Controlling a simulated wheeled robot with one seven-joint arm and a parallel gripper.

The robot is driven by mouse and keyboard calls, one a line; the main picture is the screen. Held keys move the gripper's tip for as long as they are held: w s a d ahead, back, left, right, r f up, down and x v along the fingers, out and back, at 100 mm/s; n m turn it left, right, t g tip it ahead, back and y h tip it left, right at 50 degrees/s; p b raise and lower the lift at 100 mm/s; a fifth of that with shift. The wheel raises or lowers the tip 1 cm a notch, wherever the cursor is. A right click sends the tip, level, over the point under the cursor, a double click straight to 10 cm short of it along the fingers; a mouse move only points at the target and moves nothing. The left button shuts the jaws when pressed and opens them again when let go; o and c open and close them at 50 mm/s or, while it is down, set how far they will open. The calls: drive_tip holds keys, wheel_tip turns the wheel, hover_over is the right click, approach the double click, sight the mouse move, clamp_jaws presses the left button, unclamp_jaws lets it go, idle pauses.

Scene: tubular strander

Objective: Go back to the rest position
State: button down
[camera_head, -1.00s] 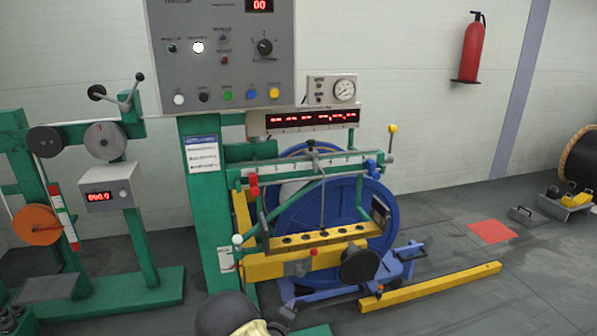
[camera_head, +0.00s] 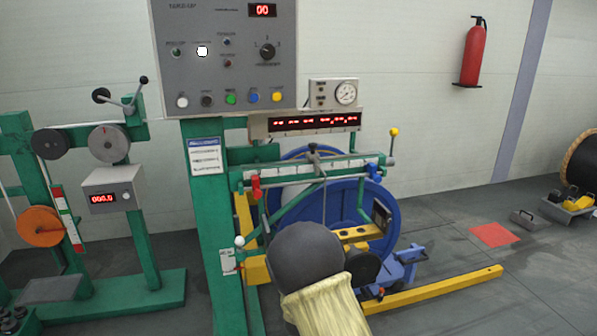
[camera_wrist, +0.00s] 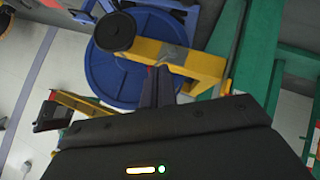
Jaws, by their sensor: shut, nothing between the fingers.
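My gripper (camera_wrist: 158,74) shows in the wrist view as two dark fingers held together with nothing between them. It points toward the yellow beam (camera_wrist: 190,65) and the blue reel (camera_wrist: 112,78) of the strander; I cannot tell the gap. In the head view my arm's rounded grey joint and pale sleeve rise from the bottom centre. They cover part of the yellow beam and the blue reel (camera_head: 290,215). My fingers cannot be made out in the head view.
The grey control panel (camera_head: 222,60) stands on a green post (camera_head: 205,240). A yellow floor rail (camera_head: 440,288) runs out at the lower right. A green stand with an orange spool (camera_head: 40,226) is at left. Open floor lies around the red floor patch (camera_head: 494,235).

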drive_tip(key=s+d+r+m+g+y, duration=0.15)
drive_tip(key=s+d+r, duration=0.25)
drive_tip(key=s, duration=0.5)
drive_tip(key=s+d+r+m+g, duration=0.2)
drive_tip(key=s+d+r+g, duration=0.15)
drive_tip(key=s, duration=0.55)
drive_tip(key=s+d+r+m+g, duration=0.2)
drive_tip(key=s+d+r, duration=0.3)
drive_tip(key=s, duration=0.3)
drive_tip(key=w+p+v, duration=0.3)
drive_tip(key=p+v, duration=1.3)
drive_tip(key=w+r+p+v, duration=0.1)
drive_tip(key=w+p+v, duration=0.3)
drive_tip(key=p+v, duration=1.1)
drive_tip(key=shift+r+p, duration=0.7)
drive_tip(key=shift+p, duration=0.35)
drive_tip(key=shift+w, duration=0.2)
drive_tip(key=shift+s+d, duration=0.1)
drive_tip(key=shift+d, duration=0.15)
